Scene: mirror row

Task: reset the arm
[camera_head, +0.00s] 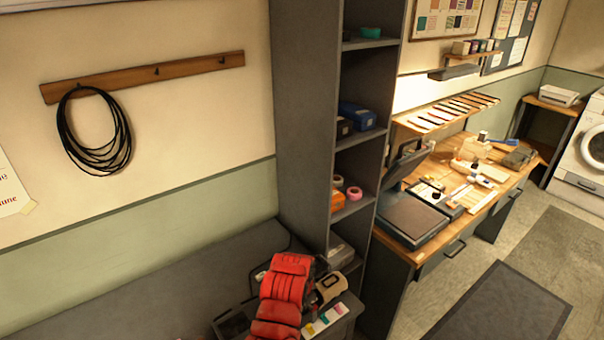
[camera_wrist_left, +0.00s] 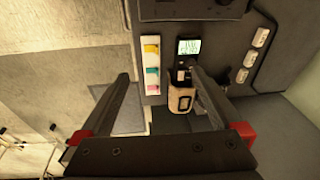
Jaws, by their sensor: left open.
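My left gripper (camera_wrist_left: 159,74) is open in the left wrist view, its two dark fingers spread wide. A beige and black item (camera_wrist_left: 181,100) shows between the fingers, nearer the right one; I cannot tell whether they touch. It also shows in the head view (camera_head: 331,287), beside the red part of my arm at the bottom middle. My arm hides part of the dark surface there, and the fingers cannot be made out in the head view. My right gripper is in neither view.
A white card with coloured patches (camera_wrist_left: 152,65) and a small lit screen (camera_wrist_left: 189,47) lie close to the left gripper. A tall grey shelf (camera_head: 300,110) stands just behind my arm. A wooden workbench (camera_head: 505,185) with tools is to the right. Coiled black cable (camera_head: 68,140) hangs on the wall.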

